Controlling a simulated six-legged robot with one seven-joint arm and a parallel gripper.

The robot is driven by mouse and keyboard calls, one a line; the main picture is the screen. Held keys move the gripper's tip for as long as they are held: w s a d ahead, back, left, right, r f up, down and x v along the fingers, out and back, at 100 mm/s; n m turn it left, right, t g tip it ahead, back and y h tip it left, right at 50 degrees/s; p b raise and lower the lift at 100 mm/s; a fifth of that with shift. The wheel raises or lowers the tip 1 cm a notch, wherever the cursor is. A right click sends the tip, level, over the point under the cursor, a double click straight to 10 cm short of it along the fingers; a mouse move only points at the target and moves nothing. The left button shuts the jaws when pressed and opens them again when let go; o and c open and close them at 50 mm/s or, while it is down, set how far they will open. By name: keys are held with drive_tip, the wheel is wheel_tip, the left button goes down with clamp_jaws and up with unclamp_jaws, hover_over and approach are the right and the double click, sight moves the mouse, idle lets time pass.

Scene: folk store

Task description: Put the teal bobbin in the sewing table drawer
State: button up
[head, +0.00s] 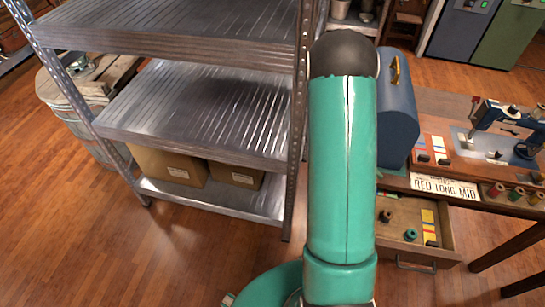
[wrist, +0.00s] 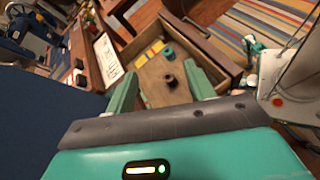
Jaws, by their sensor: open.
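The sewing table drawer (head: 452,243) is pulled open under the table's front edge; it also shows in the wrist view (wrist: 215,62). A teal bobbin (head: 410,235) stands inside the drawer, and in the wrist view (wrist: 168,53) it is at the far part of the drawer floor. A dark brown bobbin (head: 386,216) is also in the drawer, nearer to me in the wrist view (wrist: 170,81). My gripper (wrist: 160,69) is open, its teal fingers spread in front of the drawer, with both bobbins seen between them. Nothing is held. My arm hides the gripper in the head view.
Colored cards and a black piece lie in the drawer. On the table are a blue sewing machine (head: 515,122), a sign reading RED LONG MID (head: 445,187), several bobbins along the front edge and a blue domed case (head: 397,115). A metal shelf (head: 200,110) stands left of my arm.

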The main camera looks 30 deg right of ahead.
drive_tip(key=w+a+r+m+t+y, duration=0.15)
drive_tip(key=w+a+r+t, duration=0.3)
drive_tip(key=a+r, duration=0.45)
drive_tip(key=s+a+r+m+t+y, duration=0.1)
drive_tip(key=a+r+t+y, duration=0.1)
drive_tip(key=a+r+t, duration=0.4)
drive_tip(key=s+a+r+t+y, duration=0.1)
drive_tip(key=a+r+t+y, duration=0.2)
drive_tip(key=a+r, duration=0.9)
drive_tip(key=a+t, duration=0.2)
drive_tip(key=a, duration=0.5)
drive_tip(key=shift+r+m+t, duration=0.35)
drive_tip(key=shift+s, duration=0.1)
drive_tip(key=shift+c, duration=0.4)
drive_tip(key=c, duration=0.3)
drive_tip(key=shift+d, duration=0.1)
